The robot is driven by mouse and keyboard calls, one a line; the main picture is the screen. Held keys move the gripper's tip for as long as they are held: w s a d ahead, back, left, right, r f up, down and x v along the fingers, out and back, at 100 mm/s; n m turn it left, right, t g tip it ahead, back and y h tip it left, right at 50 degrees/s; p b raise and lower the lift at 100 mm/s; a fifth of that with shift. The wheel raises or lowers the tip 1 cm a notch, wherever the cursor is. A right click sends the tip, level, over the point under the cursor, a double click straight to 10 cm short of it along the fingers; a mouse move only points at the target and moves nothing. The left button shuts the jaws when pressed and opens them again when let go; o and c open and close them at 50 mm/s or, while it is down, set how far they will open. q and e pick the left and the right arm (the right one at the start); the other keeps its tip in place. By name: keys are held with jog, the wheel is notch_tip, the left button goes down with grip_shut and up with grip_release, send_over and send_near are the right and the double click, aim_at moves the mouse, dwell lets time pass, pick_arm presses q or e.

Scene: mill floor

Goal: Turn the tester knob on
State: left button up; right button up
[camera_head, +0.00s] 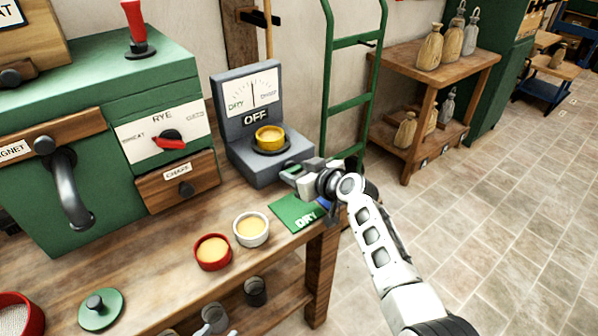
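The grey tester (236,145) stands on the wooden bench against the wall. Its upright back has a white dial (252,96) marked DRY at the left, with a dark sign (255,117) below it reading OFF. A yellow cup of pale contents (270,138) sits in the round holder on its base. No knob on the tester can be made out; the front right corner of the base is partly behind my gripper. My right gripper (298,172) is at that corner, its arm coming from the lower right. Its finger gap and any contact are unclear. My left gripper is not in view.
A green mill (100,85) with a red-pointer dial (165,140) and drawers stands left. A red bowl (212,252), a white bowl (251,229) and a green DRY card (296,212) lie in front. A green hand truck (326,75) and sack shelf (440,62) stand right; the floor there is clear.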

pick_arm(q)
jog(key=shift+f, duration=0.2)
pick_arm(e)
jog(key=shift+d+f+m+y+b, duration=0.15)
jog(key=shift+m+y+b, duration=0.2)
jog(key=shift+b, duration=0.35)
jog(key=m+b, duration=0.1)
jog(key=m+y+b, duration=0.1)
jog(key=shift+w+d+f+g+b, duration=0.1)
jog(key=shift+w+f+g+b, duration=0.05)
jog(key=shift+g+b, duration=0.2)
jog(key=shift+d+m+g+y+b, duration=0.1)
jog(key=shift+m+g+y+b, duration=0.2)
jog(key=shift+m+b, duration=0.4)
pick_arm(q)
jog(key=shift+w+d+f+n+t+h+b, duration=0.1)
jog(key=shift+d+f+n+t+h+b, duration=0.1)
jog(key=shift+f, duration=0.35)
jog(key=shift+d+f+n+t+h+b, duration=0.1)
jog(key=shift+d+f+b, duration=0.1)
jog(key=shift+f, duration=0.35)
pick_arm(e)
jog(key=shift+w+m+y, duration=0.1)
jog(key=shift+m+y, duration=0.15)
jog(key=shift+y, duration=0.1)
jog(key=o, duration=1)
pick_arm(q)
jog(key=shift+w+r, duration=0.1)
